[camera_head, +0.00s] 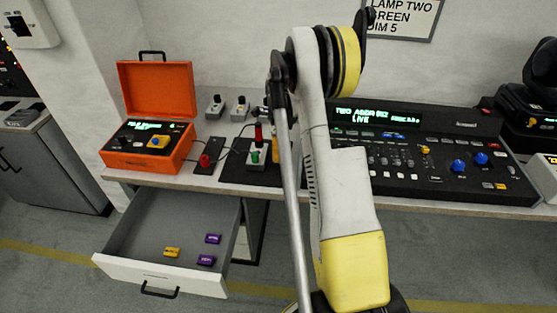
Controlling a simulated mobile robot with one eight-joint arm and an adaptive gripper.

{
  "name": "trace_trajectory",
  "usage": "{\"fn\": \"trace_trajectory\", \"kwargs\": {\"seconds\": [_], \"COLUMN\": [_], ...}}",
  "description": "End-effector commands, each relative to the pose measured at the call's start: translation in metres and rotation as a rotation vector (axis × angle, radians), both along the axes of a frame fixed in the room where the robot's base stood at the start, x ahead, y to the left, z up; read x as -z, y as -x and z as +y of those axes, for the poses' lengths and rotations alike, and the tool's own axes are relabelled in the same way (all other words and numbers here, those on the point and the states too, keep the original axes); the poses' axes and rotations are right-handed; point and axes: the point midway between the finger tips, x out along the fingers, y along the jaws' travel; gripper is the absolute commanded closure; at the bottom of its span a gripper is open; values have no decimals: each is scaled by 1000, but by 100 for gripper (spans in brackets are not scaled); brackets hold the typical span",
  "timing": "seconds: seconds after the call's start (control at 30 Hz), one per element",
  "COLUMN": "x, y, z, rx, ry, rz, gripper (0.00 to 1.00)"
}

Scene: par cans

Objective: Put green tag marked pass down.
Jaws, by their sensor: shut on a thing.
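My arm rises through the middle of the head view, and its links cover part of the bench. I cannot make out my gripper or its fingertips, nor anything held in them. No green tag marked pass can be made out. An open drawer (126,267) under the bench holds one orange-yellow tag (172,252) and two purple tags, one farther back (213,239) and one nearer (206,260). Their lettering is too small to read. A small green part (255,156) shows on a black mat left of my arm, with a red part (258,134) above it.
An orange case (158,90) stands open on the bench's left end. A red knob (204,160) and small switch boxes (215,105) are beside it. A black lighting console (460,130) fills the right side. A sign (403,18) hangs above. Floor is clear left of the drawer.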

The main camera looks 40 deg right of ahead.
Motion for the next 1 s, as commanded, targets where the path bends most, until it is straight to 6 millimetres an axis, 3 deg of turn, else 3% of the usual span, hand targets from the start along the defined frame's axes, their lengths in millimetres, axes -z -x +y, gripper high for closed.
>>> {"fn": "trace_trajectory", "kwargs": {"seconds": [0.13,0.53,0.57,0.6,1.0], "x": [27,33,32,31,25], "y": [0,0,0,0,0], "z": [0,0,0,0,0], "rx": [0,-1,-1,-1,-1], "ry": [0,0,0,0,0], "rz": [0,0,0,0,0], "gripper": [76,76,49,37,34]}}
